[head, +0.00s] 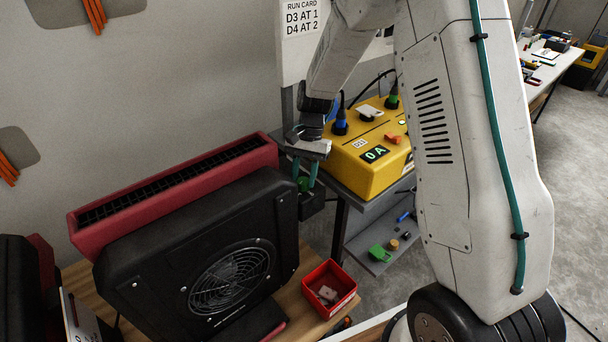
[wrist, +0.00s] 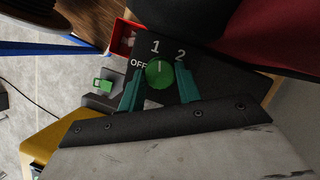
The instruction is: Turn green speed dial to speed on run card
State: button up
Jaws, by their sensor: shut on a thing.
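The green speed dial (wrist: 160,75) sits on a black panel (wrist: 188,50) marked OFF, 1 and 2. Its pale pointer mark faces up, close to the 1. My gripper (wrist: 158,82) is shut on the dial, one teal finger on each side. In the head view my gripper (head: 305,172) reaches down beside the black fan unit, and the green dial (head: 303,185) shows between its fingers. The run card (head: 302,16) on the wall panel reads D3 AT 1 and D4 AT 2. The dial's own number cannot be read.
A black fan unit (head: 190,250) with a red top vent (head: 170,190) stands left of my gripper. A yellow box (head: 365,180) with knobs and a 0 A display is close on the right. A red bin (head: 328,290) sits below on the wooden bench.

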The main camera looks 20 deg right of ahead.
jog(key=m+t+y, duration=0.1)
jog(key=m, duration=0.3)
jog(key=shift+s+d+m, duration=0.1)
jog(key=shift+m, duration=0.2)
jog(key=m+t, duration=0.1)
jog(key=m, duration=0.1)
jog(key=m+t, duration=0.1)
jog(key=m, duration=0.1)
jog(key=shift+s+m+y, duration=0.15)
jog(key=shift+m+y, duration=0.15)
jog(key=o, duration=1)
jog(key=shift+c, duration=0.2)
jog(key=v, duration=0.7)
jog(key=shift+r, duration=0.4)
jog(key=shift+s+d, duration=0.1)
jog(key=shift+d, duration=0.05)
